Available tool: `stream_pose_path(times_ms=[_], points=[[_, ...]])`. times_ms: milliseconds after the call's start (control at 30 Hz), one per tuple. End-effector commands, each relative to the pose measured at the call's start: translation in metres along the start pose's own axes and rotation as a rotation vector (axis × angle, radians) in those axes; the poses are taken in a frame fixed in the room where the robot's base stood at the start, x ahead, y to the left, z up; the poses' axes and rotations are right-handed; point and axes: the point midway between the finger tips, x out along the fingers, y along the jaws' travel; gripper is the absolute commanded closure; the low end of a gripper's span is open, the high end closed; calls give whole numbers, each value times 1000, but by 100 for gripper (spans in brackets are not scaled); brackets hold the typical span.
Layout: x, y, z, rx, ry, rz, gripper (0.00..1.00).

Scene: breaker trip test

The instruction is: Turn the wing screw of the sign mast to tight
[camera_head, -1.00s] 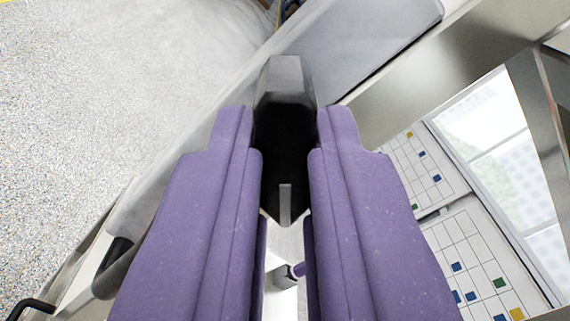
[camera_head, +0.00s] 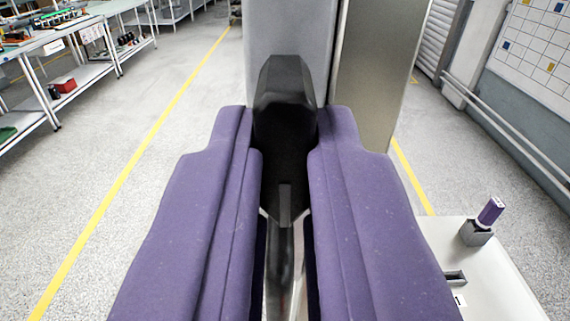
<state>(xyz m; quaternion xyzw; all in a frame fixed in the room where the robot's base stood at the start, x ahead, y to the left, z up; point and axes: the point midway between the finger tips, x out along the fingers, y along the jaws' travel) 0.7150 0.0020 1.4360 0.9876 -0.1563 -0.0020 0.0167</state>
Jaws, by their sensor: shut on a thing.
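My gripper (camera_head: 285,125) has two purple padded fingers, one on each side of a dark, pointed wing piece (camera_head: 285,85). It is shut on this piece, which I take to be the wing screw. A short grey mark shows low on the dark piece, between the fingers. The fingers hide its sides. Directly behind it stands an upright grey panel (camera_head: 265,30), and a slim grey post (camera_head: 280,275) shows below between the fingers. I cannot tell which of these belongs to the sign mast.
A purple-capped piece in a grey holder (camera_head: 478,232) stands on a white top (camera_head: 490,285) at lower right. A metallic panel (camera_head: 378,70) stands right of the grey one. Workbenches (camera_head: 85,35) stand far left. Speckled floor with yellow lines (camera_head: 125,170) is open at left.

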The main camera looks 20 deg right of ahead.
Motion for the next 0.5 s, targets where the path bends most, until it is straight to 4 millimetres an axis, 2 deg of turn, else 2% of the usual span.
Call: stream_pose_path(times_ms=[500], points=[[1,-1,4,49,-8,1,100]])
